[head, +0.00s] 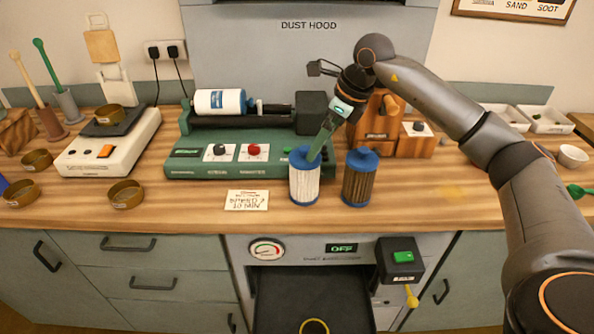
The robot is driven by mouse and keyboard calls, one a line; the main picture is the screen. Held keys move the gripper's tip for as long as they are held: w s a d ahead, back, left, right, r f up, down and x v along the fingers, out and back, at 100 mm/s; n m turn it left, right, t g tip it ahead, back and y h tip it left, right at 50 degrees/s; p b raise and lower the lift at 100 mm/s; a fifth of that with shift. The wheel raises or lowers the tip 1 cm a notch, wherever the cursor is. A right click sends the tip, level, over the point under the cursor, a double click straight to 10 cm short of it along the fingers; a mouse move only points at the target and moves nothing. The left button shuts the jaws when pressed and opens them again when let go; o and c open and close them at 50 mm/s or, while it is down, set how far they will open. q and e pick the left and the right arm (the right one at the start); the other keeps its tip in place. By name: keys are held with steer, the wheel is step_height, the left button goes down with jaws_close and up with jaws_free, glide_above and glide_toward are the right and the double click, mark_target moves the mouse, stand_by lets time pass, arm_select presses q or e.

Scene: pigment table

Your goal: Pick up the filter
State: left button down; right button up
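Two upright filters with blue caps stand near the front of the wooden bench in the head view. One has white pleats (305,187); the other, just right of it, has brown pleats (358,187). My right gripper (310,156) reaches down from the upper right, with its green fingers at the blue top cap of the white filter. The fingers show edge-on, so I cannot tell whether they are open or shut, or whether they grip the cap. The white filter stands on the bench. My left gripper is not in view.
A green machine (250,165) with a white-and-blue cylinder stands behind the filters. A paper card (247,200) lies left of them. A wooden block (379,125) stands behind, and a white scale (108,148) is at left. Below the bench edge is an open black tray (275,290).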

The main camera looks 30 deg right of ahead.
mark_target(305, 173)
steer(key=x, duration=0.5)
steer(key=shift+s+a+f, duration=0.15)
steer(key=shift+s+f, duration=0.05)
steer(key=shift+s, duration=0.05)
steer(key=shift+p+x, duration=0.8)
steer(key=shift+x, duration=2.3)
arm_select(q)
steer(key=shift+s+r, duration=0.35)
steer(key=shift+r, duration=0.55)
arm_select(e)
steer(key=shift+c, duration=0.2)
steer(key=c, duration=1.2)
